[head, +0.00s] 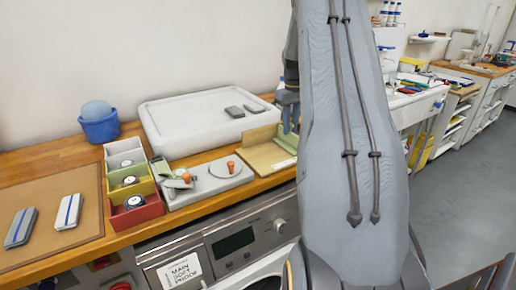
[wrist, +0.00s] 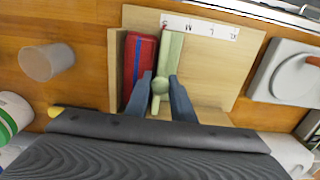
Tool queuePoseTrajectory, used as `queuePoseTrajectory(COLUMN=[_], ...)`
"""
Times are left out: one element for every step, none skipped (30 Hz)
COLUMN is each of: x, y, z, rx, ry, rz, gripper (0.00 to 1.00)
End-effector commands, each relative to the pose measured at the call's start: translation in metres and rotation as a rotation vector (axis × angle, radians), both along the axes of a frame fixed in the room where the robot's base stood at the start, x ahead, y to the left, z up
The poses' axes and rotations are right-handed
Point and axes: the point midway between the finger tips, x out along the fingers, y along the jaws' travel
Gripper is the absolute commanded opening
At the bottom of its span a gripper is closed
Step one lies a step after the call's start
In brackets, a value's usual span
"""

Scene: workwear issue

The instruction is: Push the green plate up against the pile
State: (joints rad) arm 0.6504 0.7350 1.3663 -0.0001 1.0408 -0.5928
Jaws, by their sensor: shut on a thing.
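The green plate (wrist: 171,58) stands on edge on a wooden tray (wrist: 212,62) in the wrist view, with a round knob on its near side. My gripper (wrist: 160,84) has its two dark fingers on either side of the knob and is shut on it. A red pile (wrist: 141,62) lies just left of the plate, between it and a wooden side wall (wrist: 116,65). The plate is right beside the pile; I cannot tell whether they touch all along. In the head view the plate (head: 287,128) shows only partly, and my arm hides the pile.
A letter-marked strip (wrist: 200,26) lies along the tray. A translucent cup (wrist: 47,63) stands left of it in the wrist view. In the head view, a grey fixture (head: 208,180), colored bins (head: 137,213) and a white tray (head: 190,120) crowd the bench nearby.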

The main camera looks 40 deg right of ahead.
Motion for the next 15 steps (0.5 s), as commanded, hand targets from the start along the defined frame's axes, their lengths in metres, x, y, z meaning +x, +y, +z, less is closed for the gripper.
queuePoseTrajectory(x=[0.0010,0.0009,0.0009,0.0010,0.0010,0.0008,0.0007,0.0006,0.0005,0.0004,0.0003,0.0003,0.0002,0.0001,0.0001], y=[-0.0034,-0.0045,-0.0045,-0.0043,-0.0041,-0.0040,-0.0038,-0.0038,-0.0037,-0.0036,-0.0036,-0.0036,-0.0035,-0.0035,-0.0035], z=[0.0018,0.0019,0.0020,0.0019,0.0018,0.0016,0.0014,0.0013,0.0011,0.0010,0.0009,0.0008,0.0009,0.0013,0.0024], rx=[-0.002,-0.002,-0.002,-0.002,-0.002,-0.002,-0.002,-0.002,-0.001,-0.001,-0.001,-0.001,-0.001,-0.001,-0.001], ry=[-0.004,-0.004,-0.004,-0.004,-0.004,-0.003,-0.003,-0.003,-0.002,-0.002,-0.002,-0.002,-0.002,-0.001,-0.001], rz=[0.000,0.000,0.000,0.000,0.000,0.000,0.000,0.000,0.000,0.000,0.000,0.000,0.000,0.000,0.000], gripper=[0.11,0.11,0.25,0.30,0.34,0.34,0.34,0.34,0.34,0.34,0.34,0.34,0.34,0.34,0.34])
